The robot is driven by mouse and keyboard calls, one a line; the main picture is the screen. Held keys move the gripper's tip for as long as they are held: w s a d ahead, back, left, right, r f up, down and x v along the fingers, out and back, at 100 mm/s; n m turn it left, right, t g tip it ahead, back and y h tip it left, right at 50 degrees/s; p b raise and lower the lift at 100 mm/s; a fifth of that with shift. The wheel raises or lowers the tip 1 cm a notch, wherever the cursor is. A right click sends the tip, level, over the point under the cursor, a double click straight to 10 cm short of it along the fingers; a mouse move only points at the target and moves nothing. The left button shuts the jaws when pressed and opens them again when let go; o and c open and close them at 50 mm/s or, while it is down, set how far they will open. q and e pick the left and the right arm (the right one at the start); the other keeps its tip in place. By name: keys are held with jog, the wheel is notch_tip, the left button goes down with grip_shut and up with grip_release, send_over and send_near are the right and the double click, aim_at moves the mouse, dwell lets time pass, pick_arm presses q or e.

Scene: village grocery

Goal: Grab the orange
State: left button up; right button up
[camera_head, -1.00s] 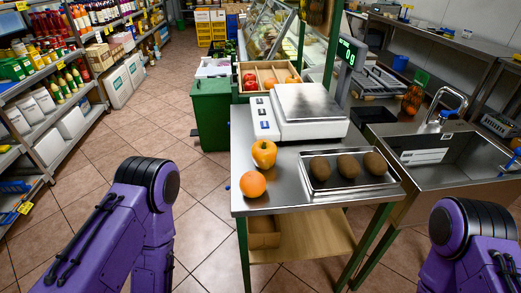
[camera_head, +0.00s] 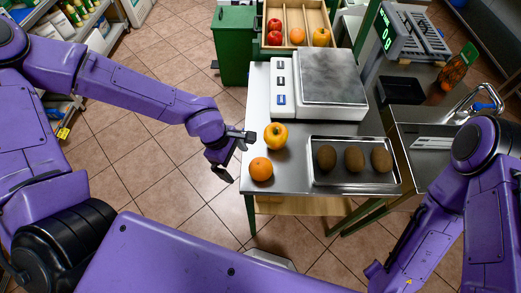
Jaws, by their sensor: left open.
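An orange (camera_head: 261,169) sits on the near left corner of the steel table (camera_head: 290,178). My left gripper (camera_head: 237,156) is open and empty just left of the orange, past the table's left edge, with one finger towards the back and one towards the front. A small gap shows between the gripper and the orange. A yellow-red apple (camera_head: 276,135) stands right behind the orange. My right arm is at the right side of the picture, and its gripper does not show.
A steel tray (camera_head: 312,180) with three brown kiwis lies right of the orange. A white scale (camera_head: 285,105) stands behind. A wooden crate (camera_head: 260,18) at the back holds red apples and orange fruit. A sink is at the right.

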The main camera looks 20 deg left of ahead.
aim_at(256, 163)
pick_arm(q)
jog(key=shift+n+h, duration=0.3)
jog(key=shift+h, duration=0.4)
jog(key=w+d+f, duration=0.1)
jog(key=d+f, duration=0.1)
jog(key=w+d+f+b, duration=0.1)
jog(key=d, duration=0.1)
jog(key=w+d+f, duration=0.1)
jog(key=d+f, duration=0.1)
jog(key=shift+f, duration=0.35)
jog(key=shift+w+f+t, duration=0.1)
jog(key=shift+t, duration=0.2)
jog(key=c, duration=1)
jog(key=shift+c, duration=0.6)
pick_arm(e)
jog(key=shift+w+f, duration=0.1)
jog(key=shift+f, duration=0.05)
